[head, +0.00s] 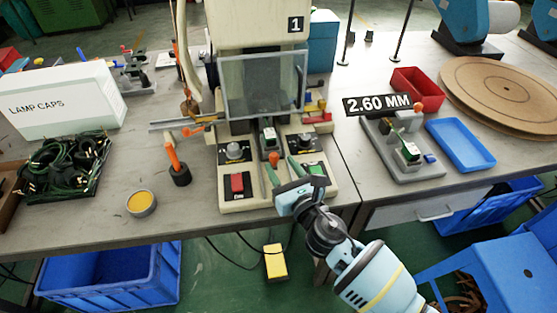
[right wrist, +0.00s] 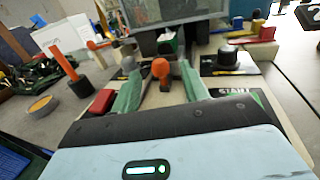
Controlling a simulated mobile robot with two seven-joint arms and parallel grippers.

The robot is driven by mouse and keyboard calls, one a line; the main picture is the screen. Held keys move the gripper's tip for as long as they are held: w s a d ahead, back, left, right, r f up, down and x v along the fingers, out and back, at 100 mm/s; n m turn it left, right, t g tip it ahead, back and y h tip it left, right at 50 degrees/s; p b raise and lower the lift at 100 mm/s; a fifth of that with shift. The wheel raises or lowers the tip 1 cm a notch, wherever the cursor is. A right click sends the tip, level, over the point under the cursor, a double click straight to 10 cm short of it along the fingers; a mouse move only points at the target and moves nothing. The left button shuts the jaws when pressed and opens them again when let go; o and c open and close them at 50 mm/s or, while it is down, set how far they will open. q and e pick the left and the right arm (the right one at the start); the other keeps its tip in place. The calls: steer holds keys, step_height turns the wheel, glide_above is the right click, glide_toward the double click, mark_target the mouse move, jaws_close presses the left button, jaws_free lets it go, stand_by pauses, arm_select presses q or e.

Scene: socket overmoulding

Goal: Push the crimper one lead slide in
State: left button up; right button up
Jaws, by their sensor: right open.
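Crimper one (head: 250,25) is the cream machine with the "1" plate and a clear guard. In the right wrist view the knob (right wrist: 160,68) stands upright between the tips of my green fingers. My right gripper (head: 284,172) is open, with one finger on each side of the knob; I cannot tell whether either touches it. Behind the knob a small green and white part (head: 269,138) sits under the guard. My left gripper is not in view.
A red switch (head: 237,184) and the START panel (right wrist: 236,93) flank the slide. An orange-handled tool (head: 179,172) stands left of the crimper. A grey fixture (head: 405,150), blue tray (head: 460,144) and red bin (head: 418,88) lie to the right.

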steer(key=shift+v, duration=2.35)
